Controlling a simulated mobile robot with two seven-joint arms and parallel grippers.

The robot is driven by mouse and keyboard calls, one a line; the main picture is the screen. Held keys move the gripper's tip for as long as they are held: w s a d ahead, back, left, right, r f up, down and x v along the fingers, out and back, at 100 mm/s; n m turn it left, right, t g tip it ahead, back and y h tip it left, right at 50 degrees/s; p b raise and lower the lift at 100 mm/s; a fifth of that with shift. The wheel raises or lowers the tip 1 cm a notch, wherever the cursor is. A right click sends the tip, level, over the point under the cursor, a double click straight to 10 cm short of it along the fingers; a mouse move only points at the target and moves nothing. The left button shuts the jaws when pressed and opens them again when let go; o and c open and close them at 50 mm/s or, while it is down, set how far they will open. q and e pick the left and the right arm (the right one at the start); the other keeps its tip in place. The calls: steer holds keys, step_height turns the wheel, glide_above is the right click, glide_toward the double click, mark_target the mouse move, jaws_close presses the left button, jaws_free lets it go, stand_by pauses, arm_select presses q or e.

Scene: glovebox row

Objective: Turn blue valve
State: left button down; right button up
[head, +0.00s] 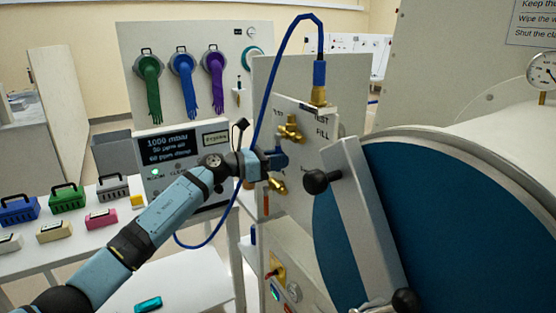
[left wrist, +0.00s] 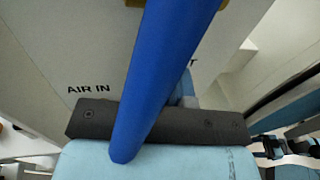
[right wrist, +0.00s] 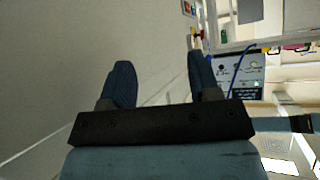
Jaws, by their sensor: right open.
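A grey panel (head: 313,180) in the middle of the head view carries brass valves, one above (head: 290,130) and one below (head: 278,185) my left gripper. My left gripper (head: 277,159) is at this panel, between the two brass fittings. In the left wrist view a long blue bar (left wrist: 165,75), seemingly the blue valve's handle, crosses in front of the palm and hides most of the fingers. Whether the fingers touch or grip it is hidden. My right gripper (right wrist: 160,80) is open and empty in the right wrist view, away from the panel.
A blue hose (head: 259,95) loops from the panel's top fitting down past my left wrist. A large blue round door (head: 440,220) with a grey bar and black knob (head: 317,181) stands close on the right. A display box (head: 180,152) and small cases on a table are left.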

steer(key=shift+f, duration=0.1)
arm_select(q)
steer(key=m+b, duration=0.1)
steer(key=b, duration=0.3)
steer(key=shift+w+a+f+m, duration=0.25)
steer(key=shift+w+a+m, duration=0.05)
steer(key=shift+w+m, duration=0.1)
steer(key=shift+w+a+m+y+b, duration=0.15)
steer(key=shift+m+y+b, duration=0.2)
steer(key=shift+b, duration=0.25)
steer(key=m+b, duration=0.2)
steer(key=b, duration=0.1)
steer(key=shift+w+a+r, duration=0.25)
steer(key=shift+w+r, duration=0.05)
steer(key=shift+w, duration=0.1)
steer(key=shift+w+a+r+m+y+b, duration=0.35)
steer(key=shift+w+r+m+b, duration=0.1)
steer(key=shift+m+b, duration=0.6)
arm_select(e)
steer(key=shift+t, duration=0.3)
steer(key=shift+w+a+f, duration=0.15)
steer(key=shift+f, duration=0.55)
steer(key=shift+w+a+f, duration=0.1)
steer(key=shift+a+f, duration=0.1)
steer(key=shift+f, duration=0.5)
steer(key=shift+w+a+f, duration=0.15)
steer(key=shift+f, duration=0.55)
steer(key=shift+f, duration=0.1)
